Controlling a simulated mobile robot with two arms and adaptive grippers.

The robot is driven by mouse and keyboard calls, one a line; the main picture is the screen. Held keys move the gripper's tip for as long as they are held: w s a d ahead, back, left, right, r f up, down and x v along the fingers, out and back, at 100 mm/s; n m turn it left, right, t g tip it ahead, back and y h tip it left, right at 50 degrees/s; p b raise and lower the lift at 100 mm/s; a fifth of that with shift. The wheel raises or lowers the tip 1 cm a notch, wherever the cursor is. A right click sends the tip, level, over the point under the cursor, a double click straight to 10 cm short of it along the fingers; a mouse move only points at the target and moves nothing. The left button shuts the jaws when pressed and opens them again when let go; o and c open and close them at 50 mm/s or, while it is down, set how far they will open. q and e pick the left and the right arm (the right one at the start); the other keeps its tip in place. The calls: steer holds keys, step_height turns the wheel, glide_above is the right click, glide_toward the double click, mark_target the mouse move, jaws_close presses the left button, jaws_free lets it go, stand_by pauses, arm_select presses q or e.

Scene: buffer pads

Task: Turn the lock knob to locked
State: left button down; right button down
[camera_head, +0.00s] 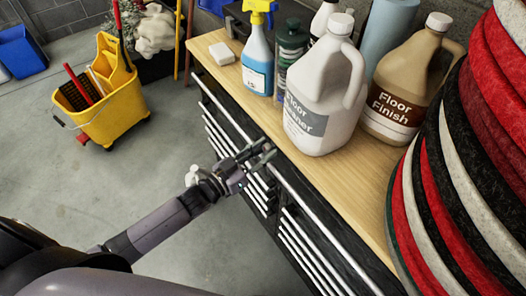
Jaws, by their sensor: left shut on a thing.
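My left arm reaches in from the lower left to the front of the black cabinet (336,240). My left gripper (262,154) is at the cabinet's upper front, just under the wooden top's edge, between the two banks of drawers. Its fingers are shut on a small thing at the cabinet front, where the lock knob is. The knob is hidden by the fingers, so its turn cannot be seen. My right gripper is not in view.
Long silver drawer handles (322,232) run close beside the gripper. On the wooden top (212,50) stand a white floor cleaner jug (322,95), a brown floor finish jug (405,80) and a blue spray bottle (257,60). Stacked pads (470,180) fill the right. A yellow mop bucket (105,95) stands on the floor.

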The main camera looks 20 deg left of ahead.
arm_select(q)
steer(key=m+b, duration=0.1)
steer(key=m, duration=0.3)
steer(key=shift+f, duration=0.15)
steer(key=m+b, duration=0.1)
steer(key=m, duration=0.4)
steer(key=shift+w+a+t+h, duration=0.1)
steer(key=shift+t+h, duration=0.3)
steer(key=m+b, duration=0.2)
steer(key=m, duration=0.4)
steer(key=shift+h, duration=0.4)
steer(key=shift+m+g+h+b, duration=0.4)
steer(key=shift+m+b, duration=0.4)
steer(key=shift+m, duration=1.3)
steer(key=c, duration=1.3)
jaws_free()
